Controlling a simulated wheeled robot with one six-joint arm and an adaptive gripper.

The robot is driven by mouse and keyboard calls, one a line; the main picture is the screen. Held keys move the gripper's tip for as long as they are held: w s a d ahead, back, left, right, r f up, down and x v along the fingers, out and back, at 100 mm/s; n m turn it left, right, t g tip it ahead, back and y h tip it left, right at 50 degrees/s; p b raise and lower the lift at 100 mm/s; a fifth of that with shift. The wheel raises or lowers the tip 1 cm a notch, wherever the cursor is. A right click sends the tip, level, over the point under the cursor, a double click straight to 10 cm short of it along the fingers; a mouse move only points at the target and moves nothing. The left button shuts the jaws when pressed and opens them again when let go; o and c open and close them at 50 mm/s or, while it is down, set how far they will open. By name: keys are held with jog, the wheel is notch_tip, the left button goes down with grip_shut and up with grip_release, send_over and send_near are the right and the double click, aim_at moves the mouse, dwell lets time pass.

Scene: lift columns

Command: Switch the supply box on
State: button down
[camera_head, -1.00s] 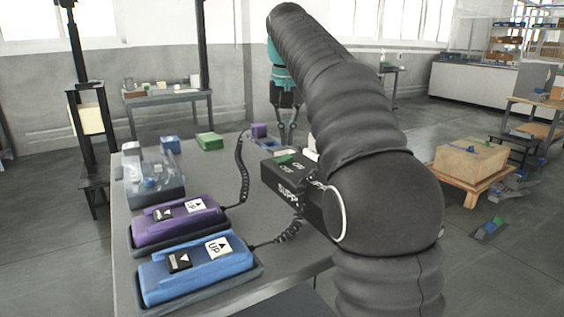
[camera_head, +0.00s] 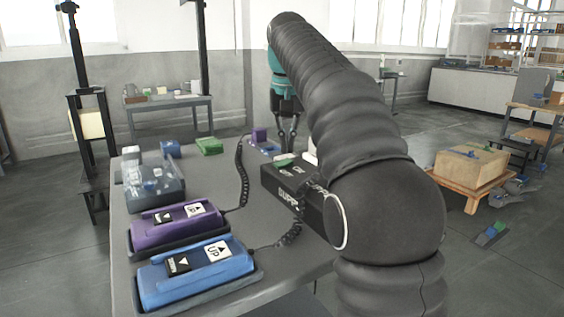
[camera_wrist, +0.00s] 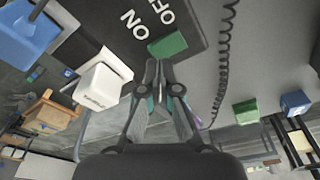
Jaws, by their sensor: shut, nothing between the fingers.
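The supply box (camera_head: 287,196) is a black box at the right edge of the table, partly hidden by my arm in the head view. It bears a green switch (camera_head: 284,161) and white ON and OFF labels. In the wrist view the green switch (camera_wrist: 168,45) sits beside those labels on the box's black top (camera_wrist: 110,18). My gripper (camera_wrist: 158,64) is shut and empty, its fingertips just below the switch in the picture. I cannot tell whether they touch it, or which way the switch is set. My gripper (camera_head: 286,146) also shows behind the box in the head view.
A blue pendant (camera_head: 195,272) and a purple pendant (camera_head: 177,225) with arrow buttons lie in trays on the table. Coiled cords (camera_head: 241,175) run near the box. A clear-lidded box (camera_head: 155,180) and small green (camera_head: 208,146) and blue blocks stand behind. A white block (camera_wrist: 102,84) is near my gripper.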

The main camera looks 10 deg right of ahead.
aim_at(287, 160)
jog(key=shift+f+b, duration=0.8)
jog(key=shift+f, duration=0.35)
dwell(1.3)
jog(key=shift+r, duration=0.1)
notch_tip(287, 160, up, 2)
jog(key=p, duration=0.3)
jog(key=shift+r, duration=2.45)
